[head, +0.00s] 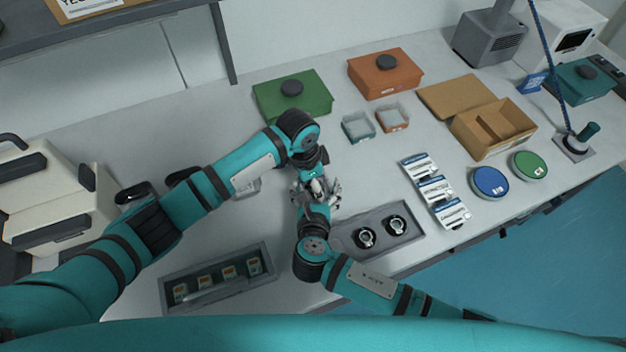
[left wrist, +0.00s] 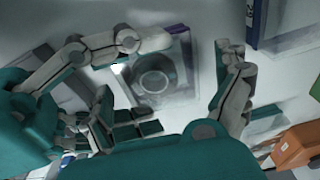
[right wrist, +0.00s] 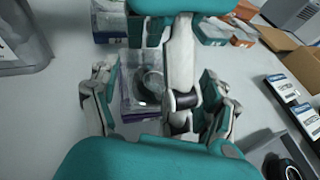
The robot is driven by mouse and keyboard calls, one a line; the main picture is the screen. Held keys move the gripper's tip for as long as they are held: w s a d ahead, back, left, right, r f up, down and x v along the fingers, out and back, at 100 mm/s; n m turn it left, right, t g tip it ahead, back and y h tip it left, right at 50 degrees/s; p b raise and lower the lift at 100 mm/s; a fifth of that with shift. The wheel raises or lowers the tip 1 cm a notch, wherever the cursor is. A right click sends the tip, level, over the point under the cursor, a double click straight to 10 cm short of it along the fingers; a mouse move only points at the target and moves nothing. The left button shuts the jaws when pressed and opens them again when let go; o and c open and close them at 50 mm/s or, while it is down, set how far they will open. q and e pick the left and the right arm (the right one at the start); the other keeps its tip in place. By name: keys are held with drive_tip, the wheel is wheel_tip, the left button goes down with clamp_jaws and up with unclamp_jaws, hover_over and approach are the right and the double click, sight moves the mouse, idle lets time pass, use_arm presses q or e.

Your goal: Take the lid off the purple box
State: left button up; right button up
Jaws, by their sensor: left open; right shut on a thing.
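The purple box (right wrist: 130,105) shows in the right wrist view between my right gripper's fingers. Its pale translucent lid (right wrist: 137,68) has a round knob (right wrist: 152,83) and sits on it. In the left wrist view the lid and knob (left wrist: 154,82) lie below my open left gripper (left wrist: 195,75), with a purple edge (left wrist: 179,30) beside them. My right gripper (right wrist: 152,90) is shut on the box's sides. In the head view both grippers (head: 317,190) meet over the table and hide the box. Whether my left fingers touch the knob I cannot tell.
Behind stand a green box (head: 290,105) and an orange box (head: 385,80) with dark knobs. Two small trays (head: 358,126) lie before them. A grey tray with two round mounts (head: 395,224) is close right of the arms; a slide tray (head: 215,290) lies front left.

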use_arm(q)
drive_tip(key=c, duration=1.4)
drive_tip(key=shift+o, duration=0.2)
drive_tip(key=shift+r, duration=0.2)
use_arm(e)
drive_tip(key=shift+d, duration=0.1)
